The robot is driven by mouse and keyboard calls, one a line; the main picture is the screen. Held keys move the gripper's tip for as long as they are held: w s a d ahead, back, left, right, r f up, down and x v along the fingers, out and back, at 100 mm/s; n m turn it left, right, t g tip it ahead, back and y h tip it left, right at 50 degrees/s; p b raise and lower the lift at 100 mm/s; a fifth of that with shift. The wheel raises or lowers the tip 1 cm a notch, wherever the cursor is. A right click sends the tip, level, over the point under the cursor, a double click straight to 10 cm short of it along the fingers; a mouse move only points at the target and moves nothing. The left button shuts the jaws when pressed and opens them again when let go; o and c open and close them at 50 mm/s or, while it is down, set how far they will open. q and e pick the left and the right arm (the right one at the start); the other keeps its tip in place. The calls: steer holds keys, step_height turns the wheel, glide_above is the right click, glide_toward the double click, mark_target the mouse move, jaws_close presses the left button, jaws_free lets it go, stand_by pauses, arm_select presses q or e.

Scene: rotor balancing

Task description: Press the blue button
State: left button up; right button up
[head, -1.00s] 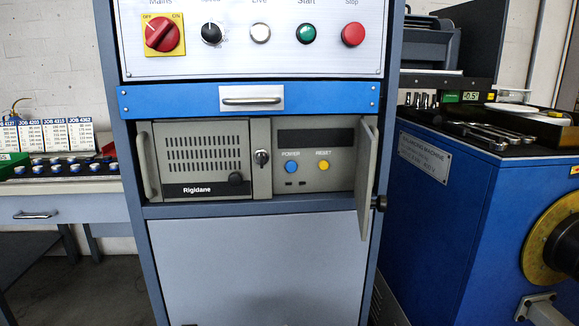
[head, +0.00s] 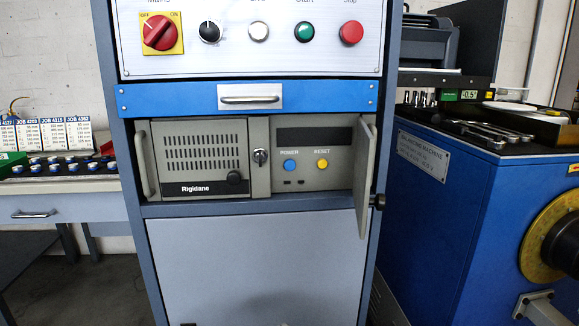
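The blue button (head: 289,164) sits under the label POWER on the grey front of an instrument (head: 340,182) in the cabinet. A yellow button (head: 322,164) labelled RESET is just right of it. The dark display (head: 314,136) above them shows no digits. A small hinged door (head: 367,185) stands open at the instrument's right side, so both buttons are uncovered. Neither of my grippers is in view.
A key switch (head: 260,157) is left of the buttons, beside the vented Rigidane panel (head: 203,158). Above are a blue drawer (head: 180,99) and a control panel with a red rotary switch (head: 158,33). The blue balancing machine (head: 440,220) stands at right. Space before the buttons looks clear.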

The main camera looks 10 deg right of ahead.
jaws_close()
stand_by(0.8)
